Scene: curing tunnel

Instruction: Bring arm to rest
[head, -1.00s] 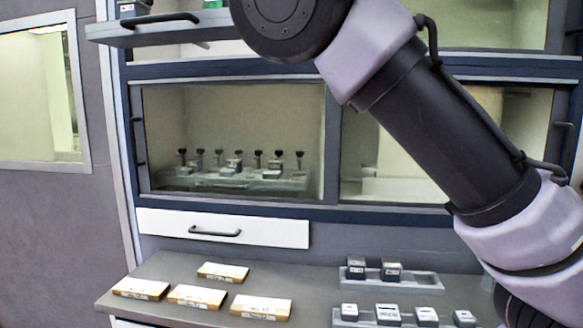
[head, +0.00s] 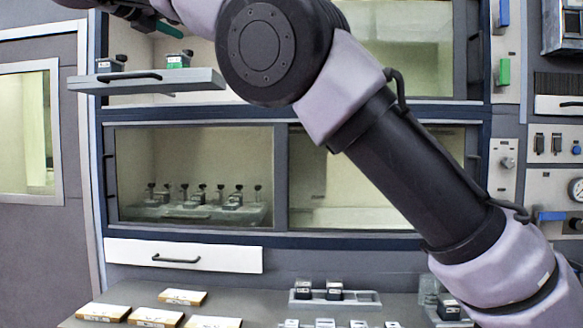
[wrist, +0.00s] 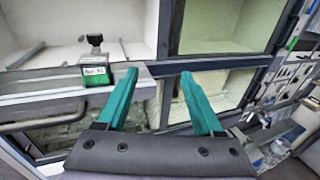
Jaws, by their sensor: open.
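My gripper is open and empty in the wrist view (wrist: 158,73), its two teal fingers apart with nothing between them. One teal fingertip also shows at the top left of the head view (head: 168,30), above the pulled-out upper tray (head: 200,83). A green block with a black knob and a white label (wrist: 96,70) stands on that tray, left of the fingers and apart from them. It shows as a small green thing in the head view (head: 178,61). My arm crosses the head view from lower right to upper left.
A grey fixture with a dark knob (head: 110,64) stands on the tray's left. A closed glass bay (head: 192,175) holds several knobbed fixtures. Below, a counter carries several labelled flat boxes (head: 103,312) and a grey rack with two dark blocks (head: 345,300). Wall panels with switches (head: 556,145) stand at right.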

